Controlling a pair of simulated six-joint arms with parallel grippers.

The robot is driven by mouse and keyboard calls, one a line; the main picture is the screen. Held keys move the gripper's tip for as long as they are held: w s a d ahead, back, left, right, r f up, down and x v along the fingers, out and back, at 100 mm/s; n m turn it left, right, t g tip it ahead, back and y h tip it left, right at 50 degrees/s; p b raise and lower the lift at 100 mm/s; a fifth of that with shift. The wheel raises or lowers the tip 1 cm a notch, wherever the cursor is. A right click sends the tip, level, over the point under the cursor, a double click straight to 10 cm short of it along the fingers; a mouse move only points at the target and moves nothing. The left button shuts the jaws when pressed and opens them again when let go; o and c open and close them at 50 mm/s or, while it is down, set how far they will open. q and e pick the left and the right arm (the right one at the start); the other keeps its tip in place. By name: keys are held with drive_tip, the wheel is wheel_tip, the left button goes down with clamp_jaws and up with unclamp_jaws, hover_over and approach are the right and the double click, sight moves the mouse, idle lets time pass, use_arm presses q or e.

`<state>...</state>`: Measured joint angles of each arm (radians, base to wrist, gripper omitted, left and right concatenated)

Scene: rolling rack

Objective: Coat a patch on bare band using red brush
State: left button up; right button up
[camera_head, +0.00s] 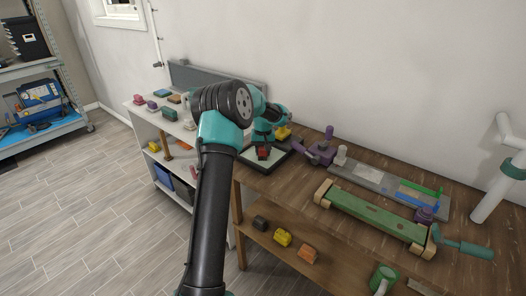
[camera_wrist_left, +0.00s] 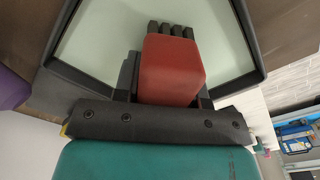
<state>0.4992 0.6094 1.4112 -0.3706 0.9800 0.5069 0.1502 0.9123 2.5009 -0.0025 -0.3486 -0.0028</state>
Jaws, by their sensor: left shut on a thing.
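My left gripper (camera_head: 263,146) is shut on the red brush (camera_head: 263,153), at the black-framed pale tray (camera_head: 283,153) on the wooden bench. In the left wrist view the brush (camera_wrist_left: 172,70) is a red block between dark fingers, in front of the pale tray surface (camera_wrist_left: 100,40). Whether it touches the tray I cannot tell. A grey board (camera_head: 361,173) lies farther right, with a blue strip and a green-handled tool (camera_head: 421,187) at its right part. Which part is the bare band is too small to tell. My right gripper is not in view.
A green bar with wooden ends (camera_head: 370,214) lies along the bench front. A teal-handled tool (camera_head: 465,247) and white pipe (camera_head: 497,185) are at right. Coloured blocks (camera_head: 282,237) sit on the lower shelf.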

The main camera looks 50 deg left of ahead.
use_arm(q)
drive_tip(key=shift+f, duration=0.65)
idle(1.8)
drive_tip(key=shift+r, duration=3.65)
